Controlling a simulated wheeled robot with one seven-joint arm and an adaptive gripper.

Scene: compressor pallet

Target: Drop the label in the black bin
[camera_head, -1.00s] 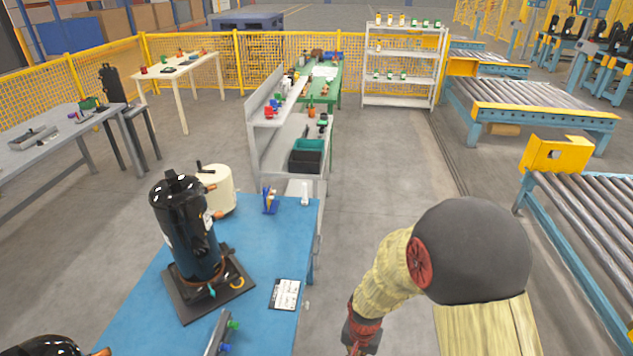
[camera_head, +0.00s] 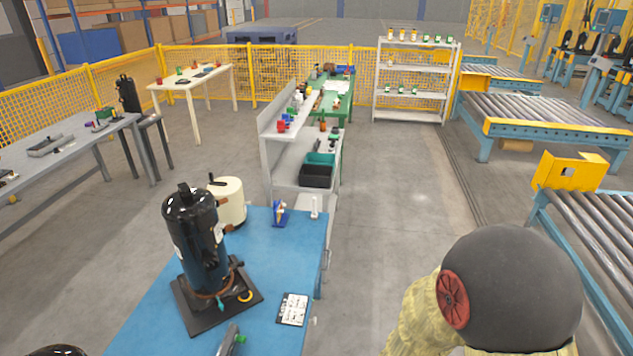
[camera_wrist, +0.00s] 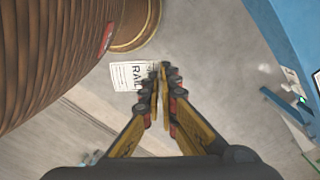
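In the wrist view my gripper (camera_wrist: 160,82) has its fingers together, with the white label (camera_wrist: 130,76) at their tips. The label is a small sheet with dark printing, partly legible as "RAIL", and it sticks out to the left of the fingers. The floor lies well below it. In the head view the black bin (camera_head: 316,176) sits at the near end of the grey bench (camera_head: 290,178), in front of a green bin (camera_head: 320,159). The bin is not seen in the wrist view. My gripper is outside the head view.
A blue table (camera_head: 265,262) at the front holds a black compressor (camera_head: 195,240), a cream pot (camera_head: 228,203) and a printed card (camera_head: 293,308). A roller conveyor (camera_head: 590,240) stands at right. The floor between the table and the conveyor is open.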

